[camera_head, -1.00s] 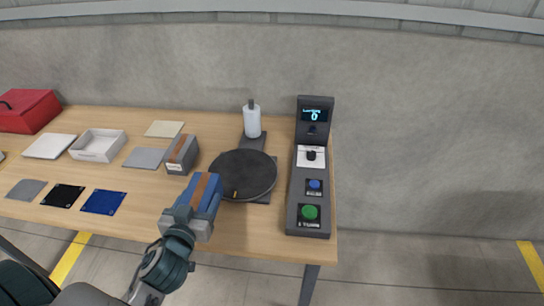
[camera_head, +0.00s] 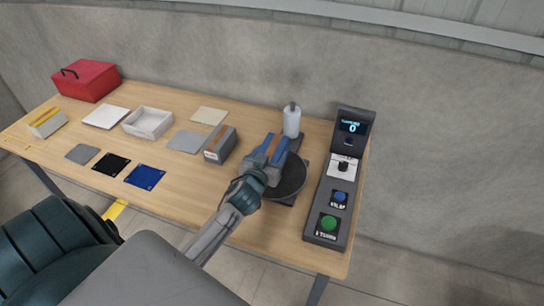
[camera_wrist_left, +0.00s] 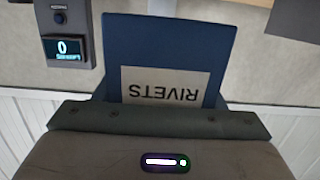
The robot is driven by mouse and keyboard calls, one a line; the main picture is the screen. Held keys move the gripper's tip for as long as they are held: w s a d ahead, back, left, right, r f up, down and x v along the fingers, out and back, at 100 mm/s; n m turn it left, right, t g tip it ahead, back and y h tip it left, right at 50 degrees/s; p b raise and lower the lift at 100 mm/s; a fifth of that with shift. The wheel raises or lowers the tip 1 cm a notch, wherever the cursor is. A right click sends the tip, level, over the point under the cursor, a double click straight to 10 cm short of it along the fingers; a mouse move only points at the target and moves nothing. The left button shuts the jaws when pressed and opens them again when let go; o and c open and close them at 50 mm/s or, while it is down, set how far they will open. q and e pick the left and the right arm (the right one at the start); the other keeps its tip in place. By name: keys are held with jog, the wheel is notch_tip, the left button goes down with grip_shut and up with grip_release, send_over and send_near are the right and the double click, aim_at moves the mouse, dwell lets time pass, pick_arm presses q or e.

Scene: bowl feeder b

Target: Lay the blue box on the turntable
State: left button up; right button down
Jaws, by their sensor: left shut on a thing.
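The blue box (camera_head: 281,147) has a brown strip along it and is held in my left gripper (camera_head: 266,166). In the left wrist view the blue box (camera_wrist_left: 170,40) fills the top middle and shows a pale label reading RIVETS. The turntable (camera_head: 294,179) is a dark round disc at the right part of the table. The box and gripper are over its left and far part and hide some of it. I cannot tell whether the box touches the disc. My right gripper is not in view.
A control stand (camera_head: 340,180) with a display, knob and buttons stands right of the turntable. A white bottle (camera_head: 292,122) stands behind it. A grey box (camera_head: 220,145) is to the left. Flat pads, a white tray (camera_head: 148,123) and a red toolbox (camera_head: 88,80) lie further left.

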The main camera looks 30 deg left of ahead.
pick_arm(q)
jog(key=shift+w+a, duration=0.2)
jog(key=shift+w, duration=0.45)
notch_tip(320, 180, down, 3)
jog(key=shift+f+p, duration=0.1)
jog(key=shift+p, duration=0.2)
jog(key=shift+f, duration=0.35)
jog(key=o, duration=1.4)
jog(key=shift+s, duration=0.1)
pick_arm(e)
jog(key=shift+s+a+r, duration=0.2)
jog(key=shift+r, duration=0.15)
pick_arm(q)
jog(key=shift+s+r, duration=0.1)
jog(key=shift+r, duration=0.05)
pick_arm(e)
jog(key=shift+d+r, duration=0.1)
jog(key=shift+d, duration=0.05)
